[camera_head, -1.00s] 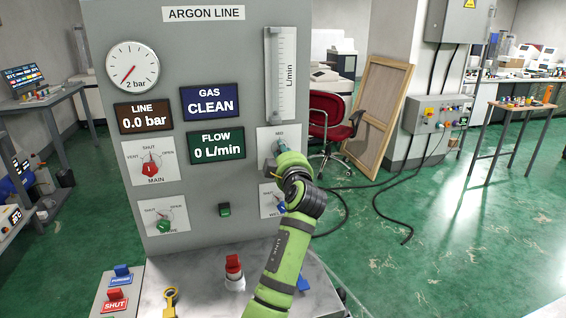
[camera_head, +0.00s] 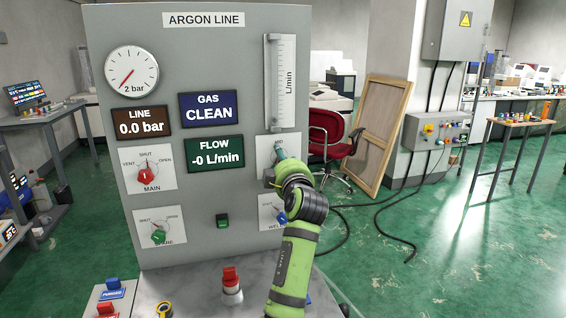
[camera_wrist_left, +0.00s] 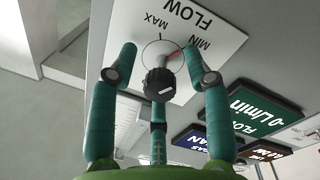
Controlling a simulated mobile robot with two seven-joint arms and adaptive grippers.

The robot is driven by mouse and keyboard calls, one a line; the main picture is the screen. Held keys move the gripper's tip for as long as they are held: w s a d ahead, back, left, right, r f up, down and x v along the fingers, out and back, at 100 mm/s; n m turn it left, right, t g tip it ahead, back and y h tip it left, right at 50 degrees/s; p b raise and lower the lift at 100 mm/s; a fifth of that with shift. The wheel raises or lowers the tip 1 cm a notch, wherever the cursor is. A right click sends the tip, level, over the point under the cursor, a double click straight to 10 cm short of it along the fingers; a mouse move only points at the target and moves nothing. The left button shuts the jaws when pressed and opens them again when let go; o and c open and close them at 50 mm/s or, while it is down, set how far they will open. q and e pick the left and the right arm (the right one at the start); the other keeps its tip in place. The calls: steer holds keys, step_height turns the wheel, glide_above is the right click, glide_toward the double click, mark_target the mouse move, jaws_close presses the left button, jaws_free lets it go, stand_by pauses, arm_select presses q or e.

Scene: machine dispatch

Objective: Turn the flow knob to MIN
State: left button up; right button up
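The flow knob (camera_wrist_left: 159,82) is black with a pale mark on its face. It sits on a white FLOW plate (camera_wrist_left: 215,38), which appears upside down in the left wrist view with MAX at left and MIN at right. A thin red line shows on the dial near the MIN side. My left gripper (camera_wrist_left: 159,54) has its teal fingers spread on both sides of the knob, with visible gaps. In the head view the left gripper (camera_head: 278,160) is at the flow plate (camera_head: 265,148) and hides the knob. The FLOW display (camera_head: 215,153) reads -0 L/min. My right gripper is not visible.
The MAIN knob (camera_head: 146,176) is red and the SPARE knob (camera_head: 158,236) green. A blue knob (camera_head: 281,217) sits just below my left gripper. A red-topped button (camera_head: 231,283) stands on the ledge.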

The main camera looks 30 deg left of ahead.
arm_select(q)
steer(key=v, duration=0.7)
steer(key=shift+s+d, duration=0.2)
steer(key=shift+s, duration=0.05)
stand_by(0.3)
